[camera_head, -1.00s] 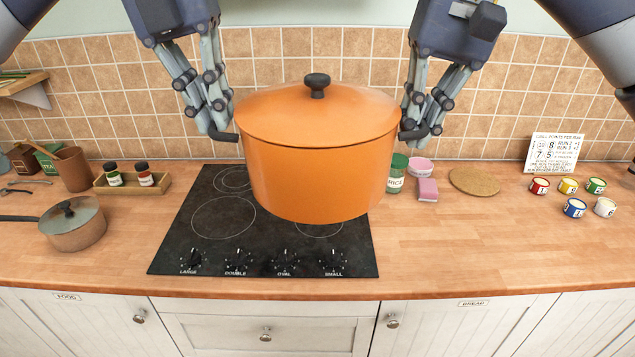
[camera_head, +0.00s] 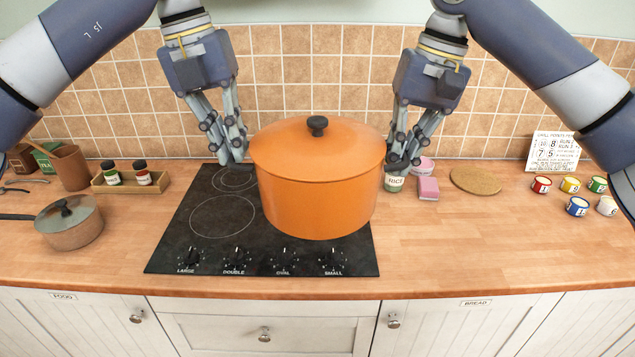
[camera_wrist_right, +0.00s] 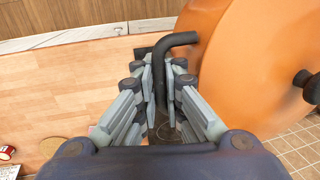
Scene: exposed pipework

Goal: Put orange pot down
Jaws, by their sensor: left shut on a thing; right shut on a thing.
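The large orange pot (camera_head: 316,195), lid on with a black knob (camera_head: 317,125), is upright over the right part of the black hob (camera_head: 215,235). I cannot tell if its base touches the hob. My left gripper (camera_head: 236,162) is shut at the pot's left side, on a handle mostly hidden by the fingers. My right gripper (camera_head: 398,165) is at the pot's right side. In the right wrist view, the right gripper (camera_wrist_right: 163,85) is shut on the pot's black handle (camera_wrist_right: 170,45), and the pot's orange wall (camera_wrist_right: 240,70) shows beside it.
A saucepan (camera_head: 69,222) stands left of the hob, near a spice rack (camera_head: 131,183). A rice jar (camera_head: 394,182), pink block (camera_head: 428,188) and cork mat (camera_head: 475,181) are right of the pot. Several small coloured tins (camera_head: 570,185) lie further right. The front right worktop is clear.

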